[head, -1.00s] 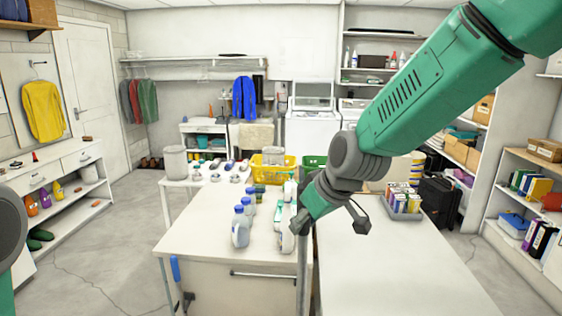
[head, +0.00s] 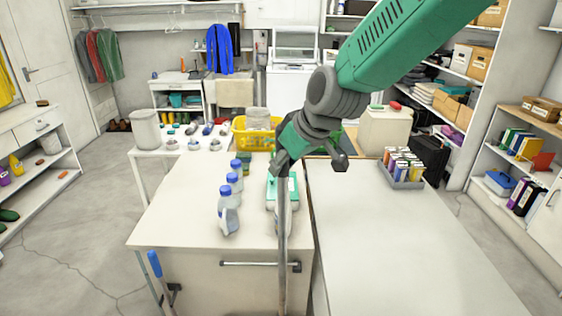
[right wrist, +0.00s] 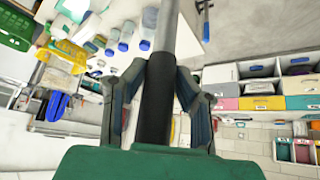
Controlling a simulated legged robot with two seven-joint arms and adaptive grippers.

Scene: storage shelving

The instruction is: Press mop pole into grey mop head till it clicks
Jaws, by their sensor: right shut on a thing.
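My right gripper (head: 285,162) is shut on the mop pole (head: 283,255), a thin grey shaft that hangs nearly upright in front of the white worktop and runs out at the bottom of the head view. In the right wrist view the fingers (right wrist: 157,95) stand on both sides of the pole's black grip (right wrist: 156,115), and the lighter grey shaft (right wrist: 167,30) runs to the top edge. The pole's lower end is out of view. I cannot make out the grey mop head in either view. My left gripper is not in view.
The white worktop (head: 175,215) holds several blue-capped bottles (head: 228,208) and a green-and-white container (head: 271,190) close to the pole. A yellow basket (head: 242,140) stands behind. A grey tray (head: 405,182) and a large beige canister (head: 386,132) stand right. Open floor (head: 65,250) lies left.

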